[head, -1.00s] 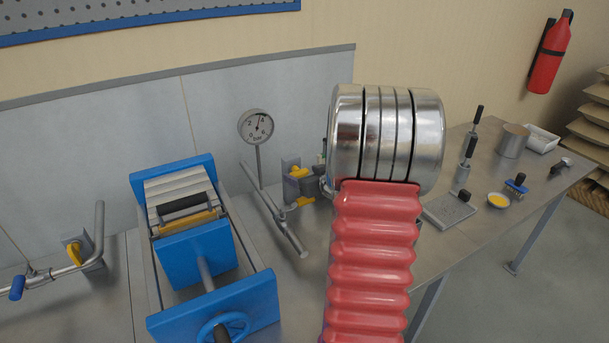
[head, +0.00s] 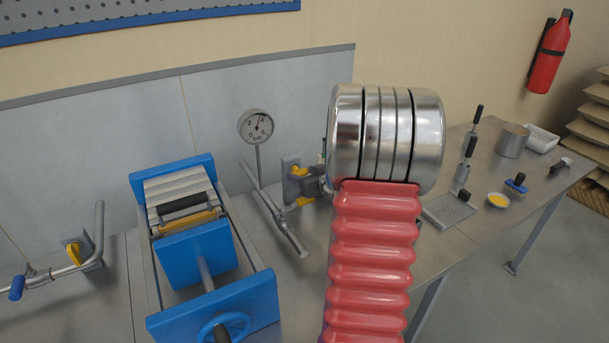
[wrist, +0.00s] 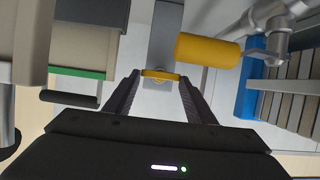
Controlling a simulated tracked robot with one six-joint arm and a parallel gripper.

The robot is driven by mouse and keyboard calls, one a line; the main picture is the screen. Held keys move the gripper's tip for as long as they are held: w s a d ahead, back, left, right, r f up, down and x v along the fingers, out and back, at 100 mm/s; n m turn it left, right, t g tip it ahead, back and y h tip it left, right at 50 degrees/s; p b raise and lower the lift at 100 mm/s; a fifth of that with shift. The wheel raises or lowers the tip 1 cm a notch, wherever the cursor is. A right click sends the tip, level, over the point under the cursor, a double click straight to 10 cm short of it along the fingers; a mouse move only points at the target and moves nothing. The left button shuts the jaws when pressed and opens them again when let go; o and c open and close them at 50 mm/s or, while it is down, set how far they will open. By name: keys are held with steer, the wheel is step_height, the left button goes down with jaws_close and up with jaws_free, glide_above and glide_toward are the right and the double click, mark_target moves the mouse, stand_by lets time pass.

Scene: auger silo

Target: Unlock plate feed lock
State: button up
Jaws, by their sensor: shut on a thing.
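In the wrist view, my gripper (wrist: 160,77) has its two dark ribbed fingers on either side of a small yellow tab (wrist: 161,73). It is shut on this tab, at the end of a grey bar (wrist: 164,32). A larger yellow cylinder (wrist: 207,50) lies just right of the fingers. In the head view, yellow parts (head: 304,201) show on a grey fitting beside the pressure gauge (head: 256,126). My arm hides most of the gripper there. I cannot tell which yellow part is the plate feed lock.
A blue-framed plate press (head: 197,257) stands left of the gauge. A pipe with a yellow lever (head: 75,254) is farther left. Several small tools, a metal cup (head: 512,141) and a yellow-filled dish (head: 498,200) stand on the bench at right. A wall panel stands close behind.

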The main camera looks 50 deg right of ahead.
steer(key=shift+a+n, duration=0.1)
steer(key=shift+n, duration=0.3)
steer(key=shift+w+a+f+n+h, duration=0.1)
steer(key=shift+a+n+h, duration=0.15)
steer(key=shift+n+h, duration=0.6)
steer(key=shift+w+a+f+n+h, duration=0.1)
steer(key=shift+n+h, duration=0.3)
steer(key=shift+n, duration=0.2)
steer(key=shift+a+f+n+h, duration=0.1)
steer(key=shift+n+h, duration=0.25)
steer(key=shift+n, duration=0.2)
steer(key=shift+g, duration=0.3)
steer(key=o, duration=1)
steer(key=shift+r, duration=0.1)
steer(key=shift+o, duration=0.2)
steer(key=v, duration=1.3)
steer(key=shift+s+a, duration=0.3)
steer(key=shift+s, duration=0.05)
